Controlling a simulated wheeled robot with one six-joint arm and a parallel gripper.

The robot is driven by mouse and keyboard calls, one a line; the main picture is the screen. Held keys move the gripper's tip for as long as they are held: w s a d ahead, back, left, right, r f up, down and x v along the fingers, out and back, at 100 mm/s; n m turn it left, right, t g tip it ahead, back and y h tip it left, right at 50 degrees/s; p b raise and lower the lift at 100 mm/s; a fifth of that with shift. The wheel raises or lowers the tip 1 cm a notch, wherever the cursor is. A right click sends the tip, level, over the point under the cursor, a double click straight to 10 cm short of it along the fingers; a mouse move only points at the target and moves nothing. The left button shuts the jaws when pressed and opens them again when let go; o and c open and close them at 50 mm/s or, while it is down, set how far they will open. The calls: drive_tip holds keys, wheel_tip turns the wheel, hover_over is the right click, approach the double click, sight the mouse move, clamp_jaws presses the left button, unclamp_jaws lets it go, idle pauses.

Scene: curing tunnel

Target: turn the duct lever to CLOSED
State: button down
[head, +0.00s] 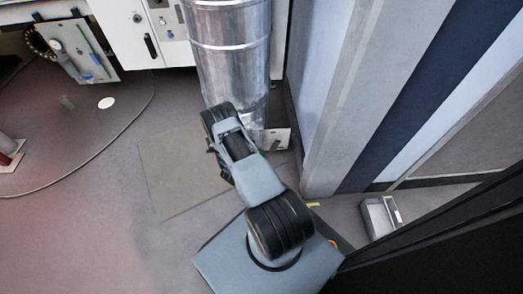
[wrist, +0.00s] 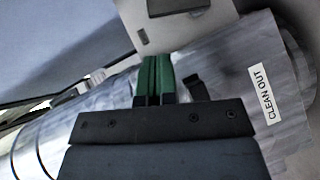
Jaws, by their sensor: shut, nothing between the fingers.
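The silver duct (head: 228,50) stands upright at the upper middle of the head view, and it also fills much of the wrist view (wrist: 70,130). A white "CLEAN OUT" label (wrist: 267,95) is on the duct, right of my gripper. A pale plate (wrist: 185,32) with a dark slot lies just beyond my green fingertips; a pale plate (head: 277,138) shows by the duct's lower end. My gripper (wrist: 156,60) is shut and empty. A small dark piece (wrist: 194,86) is right of the fingers; I cannot tell whether it is the lever. No CLOSED marking is readable.
A white cabinet (head: 140,25) stands behind and left of the duct. A striped wall panel (head: 400,80) rises close on the right. A small grey tray (head: 378,218) lies on the floor at right. The floor left of the beige mat (head: 165,190) is mostly clear; a cable crosses it.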

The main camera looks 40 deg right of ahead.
sight(275, 145)
drive_tip(key=b+x, duration=0.3)
drive_tip(key=x, duration=0.5)
drive_tip(key=shift+d, duration=0.3)
